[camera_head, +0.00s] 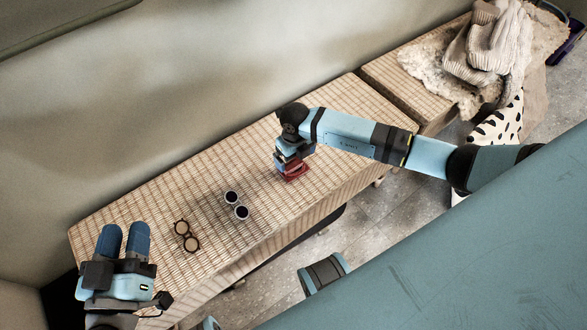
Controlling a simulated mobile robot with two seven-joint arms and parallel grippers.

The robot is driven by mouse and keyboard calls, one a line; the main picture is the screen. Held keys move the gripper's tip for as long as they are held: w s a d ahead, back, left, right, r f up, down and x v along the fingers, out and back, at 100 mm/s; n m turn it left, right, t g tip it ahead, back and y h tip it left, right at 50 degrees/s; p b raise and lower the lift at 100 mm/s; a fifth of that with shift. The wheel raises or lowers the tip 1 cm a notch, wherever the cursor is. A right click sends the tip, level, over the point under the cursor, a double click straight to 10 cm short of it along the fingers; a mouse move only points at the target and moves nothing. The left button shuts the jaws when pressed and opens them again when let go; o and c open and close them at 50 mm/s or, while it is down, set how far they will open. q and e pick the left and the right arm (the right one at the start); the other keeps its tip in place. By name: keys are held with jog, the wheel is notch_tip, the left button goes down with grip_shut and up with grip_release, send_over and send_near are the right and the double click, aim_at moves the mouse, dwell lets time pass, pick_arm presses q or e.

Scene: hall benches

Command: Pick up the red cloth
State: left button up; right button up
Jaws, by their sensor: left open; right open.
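The red cloth (297,175) lies on the woven bench top (215,168), near its front edge and right of the middle. Only part of it shows under my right gripper (288,165). That gripper points down at the cloth and is open; whether its fingers touch the cloth is hard to tell. My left gripper (124,240) is at the lower left, over the bench's left end. Its two blue fingers are apart, with nothing between them, and it is well away from the cloth.
Two pairs of sunglasses, one white-framed (237,205) and one brown (186,236), lie on the bench left of the cloth. A second bench (405,100) at upper right bears a fluffy rug (425,62) and a knitted garment (490,45). A wall runs behind the benches.

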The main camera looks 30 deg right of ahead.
aim_at(294, 164)
jog(key=f+b, duration=0.1)
jog(key=f, duration=0.1)
jog(key=f+b, duration=0.1)
jog(key=f, duration=0.2)
jog(key=shift+w+a+f, duration=0.1)
jog(key=shift+a, duration=0.1)
jog(key=c, duration=0.6)
pick_arm(q)
jog(key=r, duration=0.1)
jog(key=d+r+t+h, duration=0.1)
jog(key=r, duration=0.1)
jog(key=shift+s, duration=0.2)
pick_arm(e)
notch_tip(294, 164, up, 4)
jog(key=shift+r+p, duration=0.1)
jog(key=shift+p, duration=0.65)
pick_arm(q)
jog(key=a+f+g+y+p, duration=0.3)
jog(key=f+g+p, duration=0.1)
jog(key=f, duration=0.5)
jog(key=shift+s+a+f, duration=0.15)
jog(key=shift+s+a, duration=0.2)
jog(key=shift+s, duration=0.05)
pick_arm(e)
notch_tip(294, 164, up, 16)
jog(key=shift+f, duration=0.1)
jog(key=o, duration=0.4)
jog(key=shift+c, duration=0.2)
jog(key=c, duration=0.3)
